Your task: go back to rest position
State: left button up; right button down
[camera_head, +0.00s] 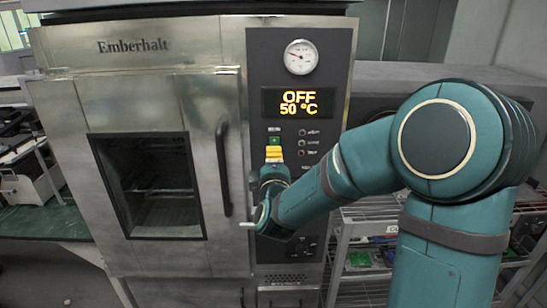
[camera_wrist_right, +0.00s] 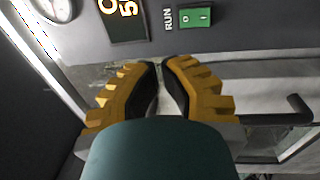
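My right arm comes in from the right in the head view, and its gripper (camera_head: 274,155) is in front of the oven's control panel (camera_head: 260,60). Its yellow fingers are just below the green switch (camera_head: 274,141). In the right wrist view the two fingertips (camera_wrist_right: 161,64) meet almost tip to tip, with nothing seen between them. The green switch labelled RUN (camera_wrist_right: 196,17) lies a little beyond the tips, apart from them in the picture. My left gripper is not in view.
The steel Emberhalt oven (camera_head: 90,70) has its door shut, with a dark handle (camera_head: 224,170) left of my right gripper. Its display (camera_head: 299,103) reads OFF 50 °C. A wire shelf rack (camera_head: 340,235) stands to the right. A green-topped bench (camera_head: 45,222) is at left.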

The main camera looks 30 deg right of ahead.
jog(key=a+f+m+g+y+b, duration=0.2)
jog(key=a+f+y, duration=0.3)
jog(key=f, duration=0.9)
jog(key=a+f+m+g+y+b, duration=0.25)
jog(key=a+f, duration=0.45)
jog(key=f, duration=0.6)
jog(key=s+a+f+m+g+y+b, duration=0.2)
jog(key=s+a+f+m+g+y, duration=0.1)
jog(key=s+f, duration=0.6)
jog(key=s+a+f+m+g+y+b, duration=0.1)
jog(key=s+a+f+m+g+y, duration=0.2)
jog(key=s+a+f+m+g, duration=0.3)
jog(key=s+a+f+g, duration=0.1)
jog(key=s+a+f, duration=0.3)
jog(key=f, duration=0.4)
jog(key=shift+s+f+b, duration=0.15)
jog(key=shift+f+b, duration=0.05)
jog(key=shift+b, duration=0.2)
jog(key=shift+y, duration=0.25)
